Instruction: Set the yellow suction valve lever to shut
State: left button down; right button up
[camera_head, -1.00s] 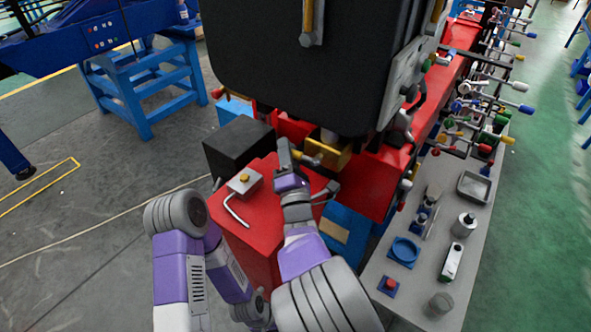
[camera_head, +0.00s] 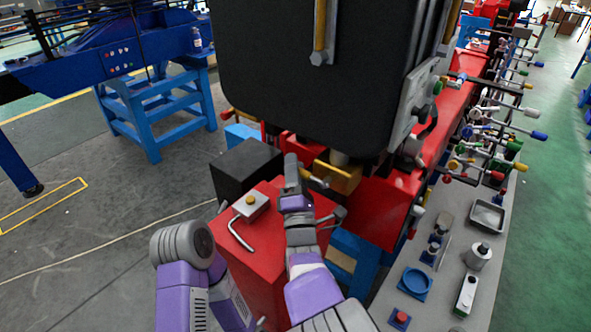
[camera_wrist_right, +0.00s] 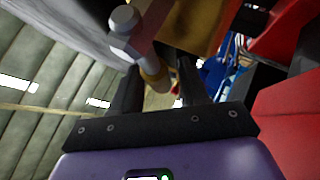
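The yellow valve block (camera_head: 340,177) sits low on the red machine, under a large black tank. A short lever (camera_head: 315,181) with a yellowish end points out from it, close beside my right gripper (camera_head: 294,168). In the right wrist view, my right gripper (camera_wrist_right: 157,88) has its two dark fingers apart. A grey rod with a round knob and a yellow band (camera_wrist_right: 154,72) shows in front of and between them; I cannot tell if they touch it. Part of the yellow block shows above (camera_wrist_right: 198,25). My left arm is at the lower left, but its gripper does not show.
A red cabinet (camera_head: 262,262) with a bent grey handle on top stands below my right arm. A black box (camera_head: 246,166) is behind it. A blue box (camera_head: 352,262) and a grey bench (camera_head: 447,295) with small parts lie to the right. The black tank (camera_head: 315,95) hangs close above.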

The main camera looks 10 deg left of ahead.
jog(key=v, duration=0.7)
jog(key=shift+s+b, duration=0.25)
jog(key=shift+b, duration=0.15)
jog(key=shift+d+f, duration=0.1)
jog(key=shift+f, duration=0.1)
